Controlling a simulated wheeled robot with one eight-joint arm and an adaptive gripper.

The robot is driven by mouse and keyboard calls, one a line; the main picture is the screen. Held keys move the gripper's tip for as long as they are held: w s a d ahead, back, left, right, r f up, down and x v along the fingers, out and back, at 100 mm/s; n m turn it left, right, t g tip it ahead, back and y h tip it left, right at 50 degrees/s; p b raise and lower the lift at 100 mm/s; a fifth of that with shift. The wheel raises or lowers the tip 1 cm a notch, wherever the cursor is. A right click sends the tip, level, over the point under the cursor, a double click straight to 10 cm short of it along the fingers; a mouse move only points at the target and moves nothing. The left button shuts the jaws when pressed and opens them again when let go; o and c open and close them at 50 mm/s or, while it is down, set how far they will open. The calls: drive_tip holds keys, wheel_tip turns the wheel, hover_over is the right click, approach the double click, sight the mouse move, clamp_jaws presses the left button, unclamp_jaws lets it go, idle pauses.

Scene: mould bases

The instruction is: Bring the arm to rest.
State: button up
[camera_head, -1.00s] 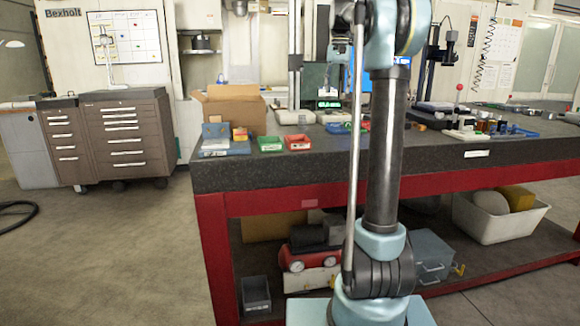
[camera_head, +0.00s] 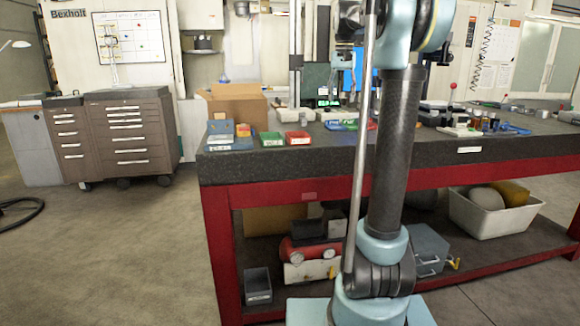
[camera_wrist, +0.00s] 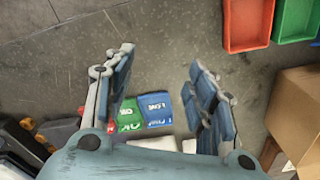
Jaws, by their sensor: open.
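My gripper (camera_wrist: 160,62) is open in the wrist view, with its two blue-grey fingers spread and nothing between them. It points down over the dark bench top (camera_wrist: 175,35). A green label pad (camera_wrist: 129,117) and a blue one (camera_wrist: 155,107) show below, between the fingers; the gap in height cannot be told. In the head view my arm stands in front of the bench, its long dark link upright and leaning a little right. The gripper's fingers cannot be made out clearly there.
The bench (camera_head: 232,173) has a red frame. On it are a cardboard box (camera_head: 235,107), a green bin (camera_head: 270,139), a red bin (camera_head: 298,138) and a monitor (camera_head: 318,78). A white tub (camera_head: 490,218) sits on the lower shelf. Open floor lies left.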

drive_tip(key=s+f+n+t, duration=0.2)
drive_tip(key=s+f+n, duration=0.1)
drive_tip(key=s+f, duration=3.3)
drive_tip(key=shift+s+f, duration=0.35)
drive_tip(key=shift+s, duration=0.25)
drive_tip(key=shift+a, duration=0.1)
drive_tip(key=shift+w+f, duration=0.2)
drive_tip(key=shift+w, duration=0.25)
